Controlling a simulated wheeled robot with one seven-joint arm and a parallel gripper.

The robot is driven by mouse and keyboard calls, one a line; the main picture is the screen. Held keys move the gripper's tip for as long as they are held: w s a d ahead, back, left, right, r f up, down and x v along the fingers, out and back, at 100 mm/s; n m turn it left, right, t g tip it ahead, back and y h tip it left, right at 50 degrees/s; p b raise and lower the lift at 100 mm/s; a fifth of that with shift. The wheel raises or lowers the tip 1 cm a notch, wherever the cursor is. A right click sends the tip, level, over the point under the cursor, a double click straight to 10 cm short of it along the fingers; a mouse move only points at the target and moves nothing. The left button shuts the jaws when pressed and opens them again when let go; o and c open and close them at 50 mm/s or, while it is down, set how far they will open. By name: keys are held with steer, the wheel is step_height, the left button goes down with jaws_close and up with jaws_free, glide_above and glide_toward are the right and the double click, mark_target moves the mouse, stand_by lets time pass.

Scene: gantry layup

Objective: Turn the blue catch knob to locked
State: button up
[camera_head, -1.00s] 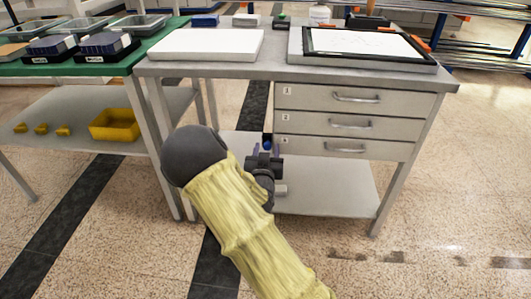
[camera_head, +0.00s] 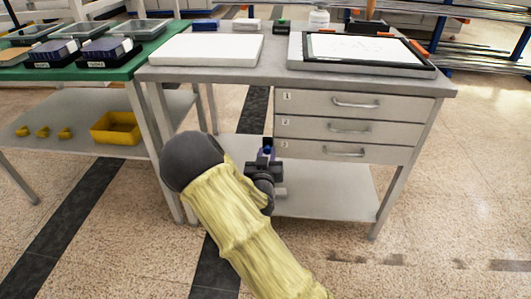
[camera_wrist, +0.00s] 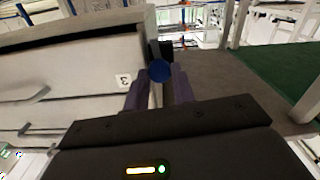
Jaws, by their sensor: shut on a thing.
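The blue catch knob (camera_wrist: 159,70) sits at the side edge of the drawer unit, near the drawer marked 3, in the wrist view. It is small and partly covered by my gripper in the head view (camera_head: 267,150). My gripper (camera_wrist: 159,84) has its two fingers on either side of the knob and is shut on it. In the head view my gripper (camera_head: 266,158) is at the left side of the drawers, below the table top. The knob's markings cannot be made out.
The drawer unit (camera_head: 345,128) has three closed drawers with bar handles. A white slab (camera_head: 205,49) and a black-framed board (camera_head: 308,60) lie on the table top above. A lower shelf (camera_head: 325,190) is bare. A green bench (camera_head: 120,72) stands to the left.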

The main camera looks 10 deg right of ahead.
steer(key=n+p, duration=0.1)
steer(key=n, duration=0.1)
steer(key=n+p, duration=0.2)
steer(key=shift+a+r, duration=0.1)
steer(key=shift+a, duration=0.1)
steer(key=n+p, duration=0.4)
steer(key=shift+n, duration=0.3)
steer(key=n+p, duration=0.3)
steer(key=n, duration=0.1)
steer(key=shift+n, duration=0.3)
steer(key=shift+f+n+p, duration=0.15)
steer(key=shift+n+p, duration=0.15)
steer(key=shift+n, duration=0.55)
steer(key=shift+f+n+p, duration=0.15)
steer(key=shift+n+p, duration=0.15)
steer(key=shift+n, duration=0.55)
steer(key=o, duration=1)
steer(key=p+v, duration=0.3)
steer(key=v, duration=1.4)
steer(key=shift+s, duration=0.2)
